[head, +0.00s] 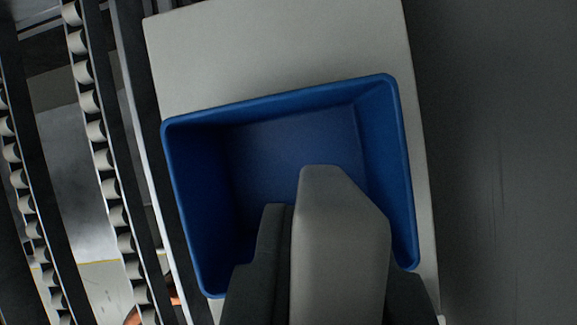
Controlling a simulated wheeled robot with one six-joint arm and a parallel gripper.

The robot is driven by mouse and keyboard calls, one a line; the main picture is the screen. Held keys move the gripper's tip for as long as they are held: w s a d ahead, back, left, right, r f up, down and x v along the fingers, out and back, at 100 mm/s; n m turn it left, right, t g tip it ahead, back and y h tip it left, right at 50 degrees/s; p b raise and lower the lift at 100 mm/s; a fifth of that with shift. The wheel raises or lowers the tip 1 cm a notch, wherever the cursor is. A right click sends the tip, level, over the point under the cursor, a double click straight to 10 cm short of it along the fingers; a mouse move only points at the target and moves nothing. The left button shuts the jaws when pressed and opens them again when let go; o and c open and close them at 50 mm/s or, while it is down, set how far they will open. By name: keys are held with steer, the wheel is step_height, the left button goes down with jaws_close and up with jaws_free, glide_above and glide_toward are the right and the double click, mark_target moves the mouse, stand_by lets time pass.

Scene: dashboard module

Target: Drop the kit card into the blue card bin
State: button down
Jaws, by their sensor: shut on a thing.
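The blue card bin (180,190) is an open rectangular tub, turned slightly in the head view. The part of its floor that I can see is bare. My gripper (315,195), a grey rounded body with dark parts beside it, reaches in from the bottom edge and overlaps the bin's lower right part. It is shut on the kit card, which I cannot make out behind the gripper. My gripper hides the bin's near wall and part of the floor. I cannot tell its height over the bin.
The bin stands on a pale grey stand top (270,50), with bare surface beyond the bin. Roller conveyor rails (100,130) run along the left. A plain dark grey area (500,160) lies to the right. A small orange thing (133,316) shows at the bottom left.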

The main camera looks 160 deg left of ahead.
steer(key=shift+f, duration=0.35)
steer(key=c, duration=1.3)
jaws_free()
steer(key=shift+c, duration=0.2)
steer(key=shift+r, duration=0.15)
steer(key=v, duration=1.7)
steer(key=shift+s, duration=0.15)
steer(key=s+a+t, duration=0.4)
steer(key=s+a, duration=0.1)
steer(key=s, duration=0.3)
steer(key=s+a+r+m+t, duration=0.1)
steer(key=s+a+t, duration=0.3)
steer(key=s, duration=0.5)
steer(key=s+a+m+t, duration=0.1)
steer(key=s+a+t, duration=0.4)
steer(key=s, duration=0.4)
steer(key=shift+s+a+r+h, duration=0.2)
steer(key=shift+a+h, duration=0.2)
steer(key=shift+a, duration=0.2)
